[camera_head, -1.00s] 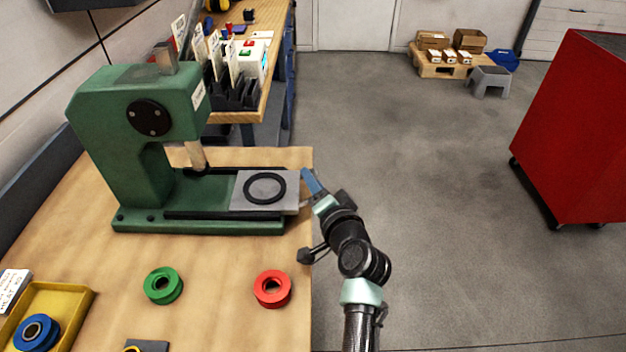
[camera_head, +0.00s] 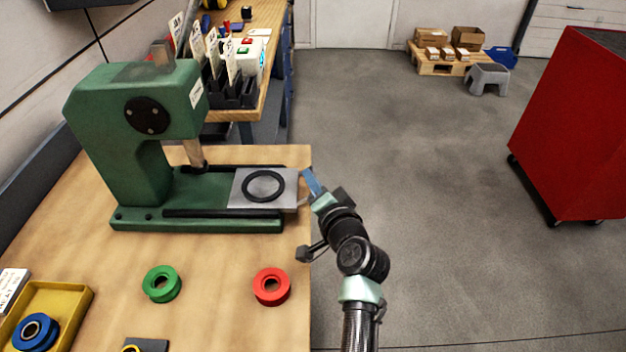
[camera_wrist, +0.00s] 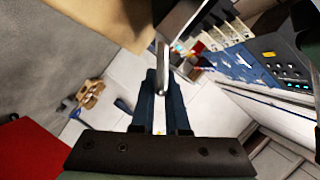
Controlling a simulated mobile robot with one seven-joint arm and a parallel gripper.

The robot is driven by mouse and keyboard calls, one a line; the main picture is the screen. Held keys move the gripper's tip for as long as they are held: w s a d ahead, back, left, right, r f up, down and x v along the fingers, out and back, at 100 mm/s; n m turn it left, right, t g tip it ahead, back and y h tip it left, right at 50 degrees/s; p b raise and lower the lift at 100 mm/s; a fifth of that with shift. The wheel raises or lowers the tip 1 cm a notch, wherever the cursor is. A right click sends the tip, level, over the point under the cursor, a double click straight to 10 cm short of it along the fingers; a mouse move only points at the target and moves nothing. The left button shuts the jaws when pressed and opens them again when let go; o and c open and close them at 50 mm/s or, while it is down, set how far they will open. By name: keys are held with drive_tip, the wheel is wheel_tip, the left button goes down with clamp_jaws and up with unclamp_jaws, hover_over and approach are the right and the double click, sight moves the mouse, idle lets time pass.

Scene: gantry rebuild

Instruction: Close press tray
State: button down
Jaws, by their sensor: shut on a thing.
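The green press (camera_head: 140,120) stands on the wooden bench. Its grey metal press tray (camera_head: 285,187), with a black ring (camera_head: 264,186) on top, sticks out to the right on dark rails toward the bench edge. My gripper (camera_head: 309,180) is at the tray's right end. In the wrist view, the gripper (camera_wrist: 160,95) is shut on a thin metal bar, the tray's handle (camera_wrist: 162,72), with the tray's edge above it. The fingertips are small in the head view.
A green spool (camera_head: 162,284) and a red spool (camera_head: 272,287) stand on the bench in front of the press. A yellow bin (camera_head: 72,305) with a blue spool (camera_head: 35,332) is at lower left. A red cabinet (camera_head: 570,125) stands at right. The floor between is clear.

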sight(253, 187)
idle(0.7)
drive_tip(key=a+p, duration=0.2)
drive_tip(key=a, duration=0.4)
drive_tip(key=a+p, duration=0.3)
drive_tip(key=a, duration=0.2)
drive_tip(key=shift+a+r, duration=0.2)
drive_tip(key=shift+a, duration=0.2)
drive_tip(key=shift+a+f, duration=0.1)
drive_tip(key=shift+a, duration=0.2)
drive_tip(key=c, duration=0.9)
unclamp_jaws()
drive_tip(key=shift+a, duration=0.1)
drive_tip(key=shift+f, duration=0.1)
